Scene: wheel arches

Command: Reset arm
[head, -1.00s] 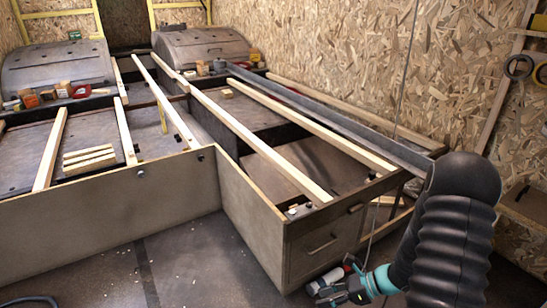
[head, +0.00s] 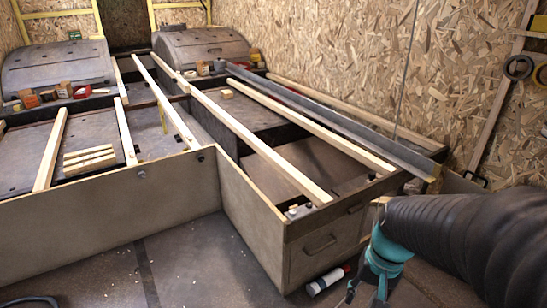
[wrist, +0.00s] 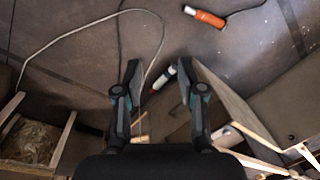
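My gripper (wrist: 159,63) is open in the wrist view, its two dark fingers spread apart with nothing held between them. It points down at the floor. My black ribbed arm sleeve (head: 465,228) runs in from the right. A white tube with a dark and red end (head: 328,280) lies on the floor by the drawer front, left of my gripper. A similar tube (wrist: 163,76) shows beyond the fingers in the wrist view.
A wooden bed frame (head: 255,205) with long slats stands left of my arm, its corner close by. A chipboard wall (head: 400,70) is behind. An orange cylinder (wrist: 205,17) and a pale cable (wrist: 95,22) lie on the floor. Open floor (head: 190,262) lies front left.

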